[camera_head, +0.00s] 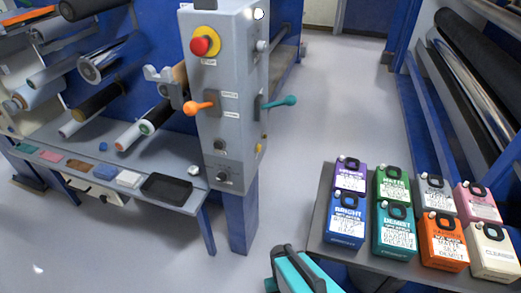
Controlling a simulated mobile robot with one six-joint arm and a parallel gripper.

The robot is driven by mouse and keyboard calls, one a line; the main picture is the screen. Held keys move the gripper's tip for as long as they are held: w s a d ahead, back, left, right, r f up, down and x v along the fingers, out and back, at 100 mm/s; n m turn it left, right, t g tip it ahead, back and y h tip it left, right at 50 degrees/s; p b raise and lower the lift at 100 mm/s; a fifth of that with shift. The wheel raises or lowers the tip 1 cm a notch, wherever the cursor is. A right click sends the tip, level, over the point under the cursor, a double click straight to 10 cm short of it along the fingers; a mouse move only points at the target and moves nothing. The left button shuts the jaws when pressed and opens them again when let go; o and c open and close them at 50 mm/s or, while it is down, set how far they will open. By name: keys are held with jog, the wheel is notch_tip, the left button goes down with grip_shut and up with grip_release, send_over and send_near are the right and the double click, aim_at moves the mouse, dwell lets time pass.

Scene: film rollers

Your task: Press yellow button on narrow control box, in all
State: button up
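The narrow grey control box (212,125) stands upright on a blue post left of the picture's middle. A small yellow button (259,148) shows low on its narrow right side, seen at a steep angle. The front bears a red mushroom knob (205,41) on a yellow base, an orange lever (199,106), and a dark knob (222,178) near the bottom. A teal lever (280,102) sticks out from the right side, above the small yellow button.
A dark bench (318,215) with several coloured containers stands at right. Rollers and a shelf with a black tray (166,188) are left. Floor between is clear.

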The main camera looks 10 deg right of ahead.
grip_shut()
dwell(1.4)
